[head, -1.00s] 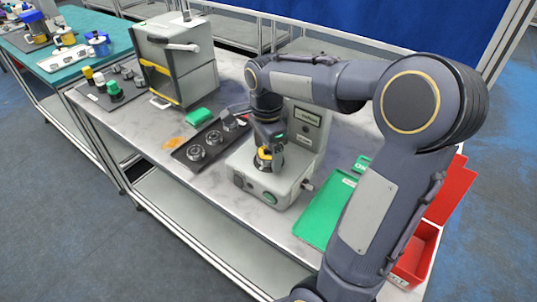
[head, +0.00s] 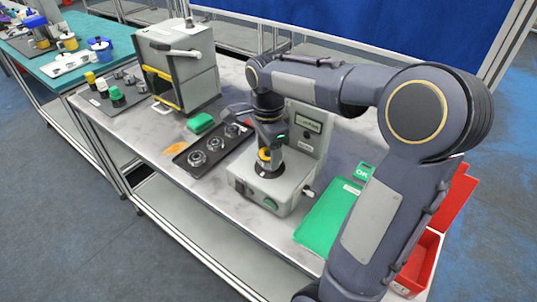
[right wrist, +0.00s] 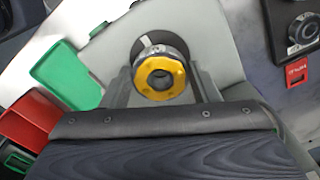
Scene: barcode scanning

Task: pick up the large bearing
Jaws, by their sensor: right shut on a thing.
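My right gripper (head: 266,157) is above the top of the grey machine (head: 262,189). It is shut on a ring-shaped bearing with a yellow face (right wrist: 159,76), which sits between the two fingers in the right wrist view. In the head view only a small yellow part of this bearing (head: 264,155) shows, just over a dark round seat (head: 268,170) on the machine. I cannot tell whether the bearing touches the seat. Several other silver bearings (head: 197,158) lie in a row in a black tray (head: 179,160) left of the machine. My left gripper is not in view.
A green mat (head: 322,225) lies right of the machine, with red bins (head: 424,262) at the table's right end. A small green block (head: 200,122) and a grey box-shaped machine (head: 190,60) stand farther left. The table's front strip is clear.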

